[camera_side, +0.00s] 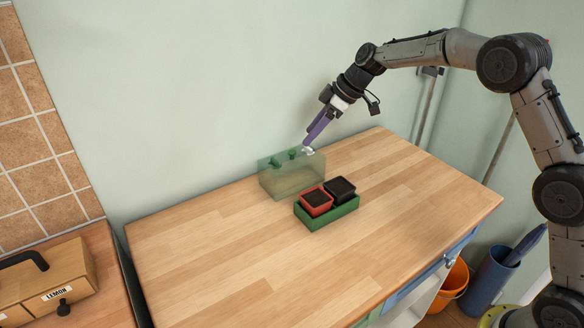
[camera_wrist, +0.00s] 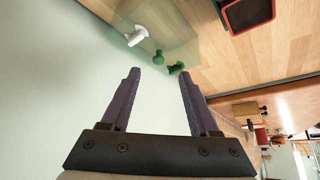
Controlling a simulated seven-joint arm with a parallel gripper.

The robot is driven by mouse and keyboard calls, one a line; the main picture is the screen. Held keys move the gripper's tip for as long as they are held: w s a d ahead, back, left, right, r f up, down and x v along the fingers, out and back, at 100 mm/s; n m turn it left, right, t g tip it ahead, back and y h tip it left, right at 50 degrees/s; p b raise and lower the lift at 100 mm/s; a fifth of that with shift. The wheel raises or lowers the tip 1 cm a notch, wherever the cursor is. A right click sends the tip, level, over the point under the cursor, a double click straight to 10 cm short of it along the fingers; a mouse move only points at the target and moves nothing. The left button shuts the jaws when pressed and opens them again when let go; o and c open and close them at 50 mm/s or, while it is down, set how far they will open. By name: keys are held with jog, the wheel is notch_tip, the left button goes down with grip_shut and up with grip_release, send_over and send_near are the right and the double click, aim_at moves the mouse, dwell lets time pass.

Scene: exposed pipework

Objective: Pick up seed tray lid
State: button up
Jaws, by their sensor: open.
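The seed tray lid (camera_side: 298,181) is a clear, greenish box-like cover standing on the wooden table near the wall. On its top are two green knobs and a white one. In the wrist view the see-through lid (camera_wrist: 180,22) shows at the top, with its white knob (camera_wrist: 137,36) and green knobs (camera_wrist: 158,57) beyond my fingers. My gripper (camera_side: 308,145) has purple fingers and is above the lid's right end in the side view. In the wrist view my gripper (camera_wrist: 156,78) is open, with nothing between its fingers.
A green tray (camera_side: 328,220) with a red pot (camera_side: 316,201) and a black pot (camera_side: 340,188) stands in front of the lid. The pale wall (camera_side: 200,120) is close behind. The table's left and front parts (camera_side: 230,265) are clear.

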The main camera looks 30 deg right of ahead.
aim_at(293, 152)
jog(key=shift+w+x, duration=0.15)
jog(key=shift+x, duration=1.75)
jog(key=shift+w+x, duration=0.1)
jog(key=shift+x, duration=1.8)
jog(key=shift+a+r, duration=0.1)
jog(key=shift+r, duration=0.05)
grip_shut()
